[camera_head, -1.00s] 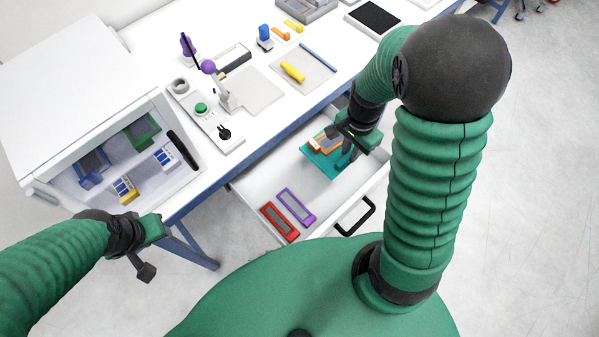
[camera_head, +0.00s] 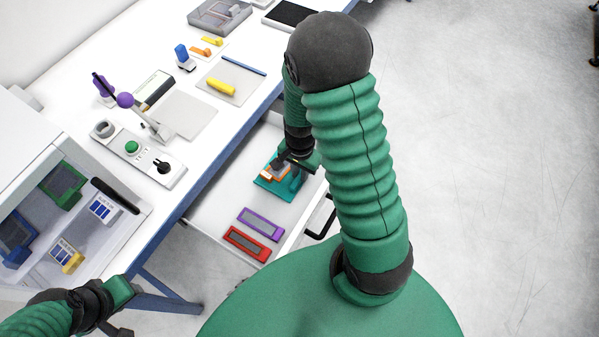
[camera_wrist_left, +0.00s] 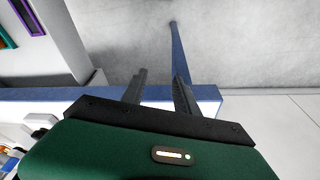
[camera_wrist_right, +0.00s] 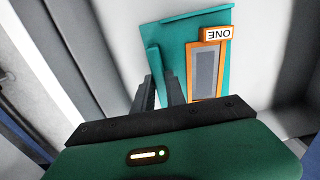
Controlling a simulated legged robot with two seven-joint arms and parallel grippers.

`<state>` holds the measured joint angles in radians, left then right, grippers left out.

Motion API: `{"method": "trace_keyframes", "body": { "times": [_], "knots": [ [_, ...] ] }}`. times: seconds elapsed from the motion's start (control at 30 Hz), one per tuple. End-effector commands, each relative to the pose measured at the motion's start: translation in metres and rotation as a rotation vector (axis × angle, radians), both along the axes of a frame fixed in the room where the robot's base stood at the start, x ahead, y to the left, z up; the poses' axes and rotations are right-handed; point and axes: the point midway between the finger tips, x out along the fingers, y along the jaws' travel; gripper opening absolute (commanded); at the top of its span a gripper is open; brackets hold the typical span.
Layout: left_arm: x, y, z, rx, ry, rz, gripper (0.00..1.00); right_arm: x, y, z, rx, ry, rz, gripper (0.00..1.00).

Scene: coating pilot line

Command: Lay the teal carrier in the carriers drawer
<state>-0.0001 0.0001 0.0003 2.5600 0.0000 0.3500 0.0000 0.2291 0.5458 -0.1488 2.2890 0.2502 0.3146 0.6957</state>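The teal carrier (camera_head: 266,184) is in the head view, inside the outline of the open white drawer (camera_head: 205,208). It also shows in the right wrist view (camera_wrist_right: 222,72), flat, with a raised teal edge and an orange-framed piece (camera_wrist_right: 205,73) marked ONE on it. My right gripper (camera_wrist_right: 160,82) appears shut on the raised edge; its tips partly hide it. I cannot tell whether the carrier touches the drawer floor. A purple frame (camera_head: 261,222) and a red frame (camera_head: 247,243) lie in the drawer's near part. My left gripper (camera_wrist_left: 160,78) is open and empty, outside the drawer.
The drawer's black handle (camera_head: 320,218) is at its front. The white bench (camera_head: 215,125) above holds a control panel (camera_head: 138,150), a yellow piece (camera_head: 221,87) and other items. An open cabinet (camera_head: 95,235) with green and blue pieces stands at left. Drawer floor between the carrier and purple frame is clear.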

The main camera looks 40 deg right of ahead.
Motion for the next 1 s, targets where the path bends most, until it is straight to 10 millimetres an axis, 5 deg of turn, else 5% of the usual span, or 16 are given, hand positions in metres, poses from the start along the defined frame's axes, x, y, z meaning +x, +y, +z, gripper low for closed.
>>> {"method": "trace_keyframes", "body": {
  "times": [0.17, 0.5, 1.0],
  "knots": [
    [0.0, 0.0, 0.0, 0.0, 0.0, 0.0, 0.36, 0.0, 0.001, 0.0, 0.0, 0.0, 0.001, 0.38],
    [0.0, 0.0, 0.002, 0.0, 0.0, 0.0, 0.36, 0.0, 0.0, 0.006, 0.0, 0.0, 0.001, 0.38],
    [0.0, 0.0, 0.031, 0.0, 0.0, 0.0, 0.36, 0.001, 0.0, 0.114, 0.001, -0.002, 0.003, 0.38]
  ]
}}
